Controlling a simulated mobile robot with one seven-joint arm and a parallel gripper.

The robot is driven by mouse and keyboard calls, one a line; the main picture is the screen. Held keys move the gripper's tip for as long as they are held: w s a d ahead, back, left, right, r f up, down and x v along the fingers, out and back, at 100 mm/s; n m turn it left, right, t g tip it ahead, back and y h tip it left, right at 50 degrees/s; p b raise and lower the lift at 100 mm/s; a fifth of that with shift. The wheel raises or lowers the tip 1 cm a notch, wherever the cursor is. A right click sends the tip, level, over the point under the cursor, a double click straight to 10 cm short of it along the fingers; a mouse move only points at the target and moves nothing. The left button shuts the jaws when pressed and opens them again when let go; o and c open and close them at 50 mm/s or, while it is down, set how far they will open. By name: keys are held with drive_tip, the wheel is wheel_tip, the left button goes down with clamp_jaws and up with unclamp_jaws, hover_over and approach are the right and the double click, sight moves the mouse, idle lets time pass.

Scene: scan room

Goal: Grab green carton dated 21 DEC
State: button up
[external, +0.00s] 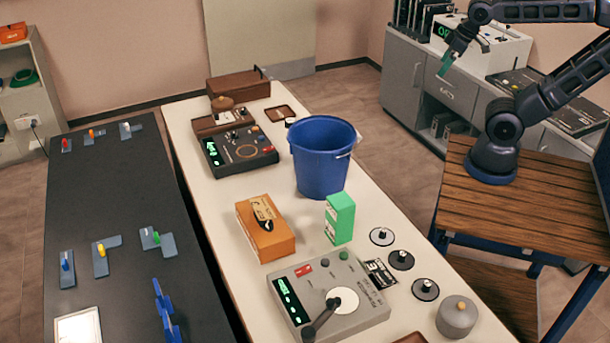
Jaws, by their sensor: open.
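A green carton (340,219) stands upright on the long white table (392,216), to the right of an orange box and in front of a blue bucket. Pale markings show on its left face, but they are too small to read, so I cannot tell its date. My gripper (445,66) is in the upper right, raised in front of the grey cabinets, well apart from the carton. It is small in this view, and nothing shows between its fingers.
The blue bucket (321,160) stands close behind the carton, and the orange box (268,237) lies to its left. A grey device (362,308) with a lever is in front.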

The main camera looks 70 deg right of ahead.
idle(0.3)
drive_tip(key=c, duration=0.3)
drive_tip(key=shift+w, duration=0.1)
